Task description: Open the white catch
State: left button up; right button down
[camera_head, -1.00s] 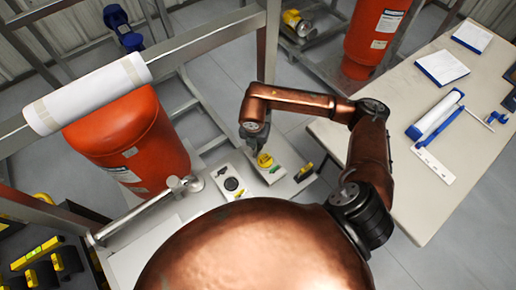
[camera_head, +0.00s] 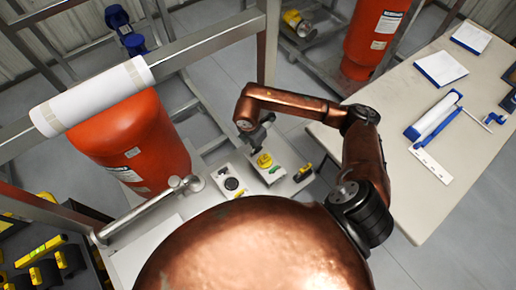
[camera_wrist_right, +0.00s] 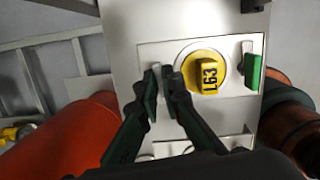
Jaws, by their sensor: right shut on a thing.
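The white catch (camera_wrist_right: 156,72) is a small pale lever at the left end of a light panel (camera_wrist_right: 227,52) in the right wrist view. My right gripper (camera_wrist_right: 161,88) has its dark fingers closed on either side of it, and they hide part of it. A yellow knob (camera_wrist_right: 208,73) marked LG3 sits just right of the fingers. A green catch (camera_wrist_right: 253,72) is at the panel's right end. In the head view my right gripper (camera_head: 256,138) is above the panel, and the white catch is too small to make out. My left gripper is not seen.
A neighbouring plate with a black round part (camera_head: 232,184) lies left of the panel. A yellow-and-black item (camera_head: 303,172) lies to the right. A red tank (camera_head: 140,145) and metal rail (camera_head: 195,45) stand at left, a table (camera_head: 455,185) at right.

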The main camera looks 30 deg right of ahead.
jog(key=shift+m, duration=0.5)
jog(key=c, duration=2.5)
grip_release()
jog(key=shift+m, duration=0.3)
jog(key=shift+c, duration=0.2)
jog(key=o, duration=0.4)
jog(key=shift+o, duration=0.2)
jog(key=shift+r+p, duration=0.1)
jog(key=shift+p, duration=0.2)
jog(key=shift+r+p, duration=2.25)
jog(key=shift+r, duration=1.2)
